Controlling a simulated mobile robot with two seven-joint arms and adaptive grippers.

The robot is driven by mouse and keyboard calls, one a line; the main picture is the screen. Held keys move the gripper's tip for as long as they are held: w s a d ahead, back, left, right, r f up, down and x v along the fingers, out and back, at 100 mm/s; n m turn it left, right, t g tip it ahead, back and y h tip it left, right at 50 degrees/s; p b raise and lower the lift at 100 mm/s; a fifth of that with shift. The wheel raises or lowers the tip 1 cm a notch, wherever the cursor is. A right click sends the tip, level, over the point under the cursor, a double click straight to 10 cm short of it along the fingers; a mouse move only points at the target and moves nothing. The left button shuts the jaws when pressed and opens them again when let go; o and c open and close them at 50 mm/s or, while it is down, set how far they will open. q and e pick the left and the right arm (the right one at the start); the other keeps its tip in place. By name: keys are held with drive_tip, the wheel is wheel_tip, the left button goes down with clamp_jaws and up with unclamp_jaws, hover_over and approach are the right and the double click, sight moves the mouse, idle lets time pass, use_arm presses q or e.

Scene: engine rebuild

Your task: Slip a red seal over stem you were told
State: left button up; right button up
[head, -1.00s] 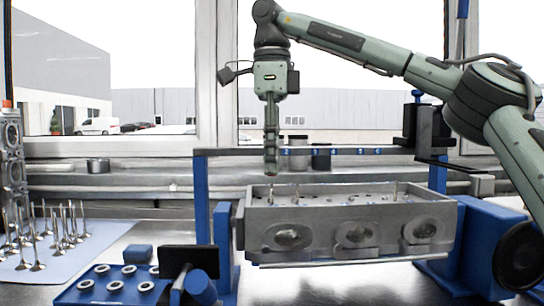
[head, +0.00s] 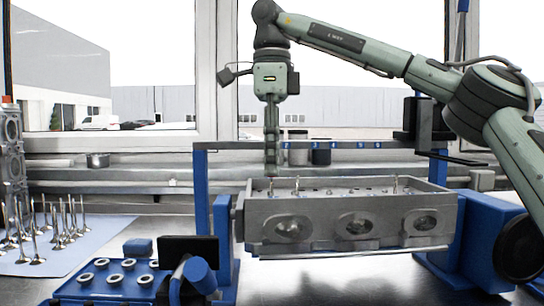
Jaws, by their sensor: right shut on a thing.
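The grey cylinder head (head: 345,217) lies on a blue stand, and several thin valve stems stick up from its top, one (head: 297,184) near the left end and another (head: 395,184) further right. My right gripper (head: 271,172) points straight down at the left end of the head's top. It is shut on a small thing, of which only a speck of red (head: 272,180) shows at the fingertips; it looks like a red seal. I cannot tell whether it touches a stem, as the fingers hide that spot. My left gripper is not in view.
A numbered bar (head: 346,145) runs behind the head, close to my right fingers. A blue tray (head: 75,292) with several grey rings stands front left, beside a black panel (head: 188,248). Several loose valves (head: 62,228) stand on a pale mat at left.

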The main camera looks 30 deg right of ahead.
drive_tip(key=shift+f, duration=0.35)
drive_tip(key=o, duration=0.7)
drive_tip(key=shift+o, duration=0.2)
wheel_tip(320, 180, up, 8)
drive_tip(key=shift+f, duration=0.2)
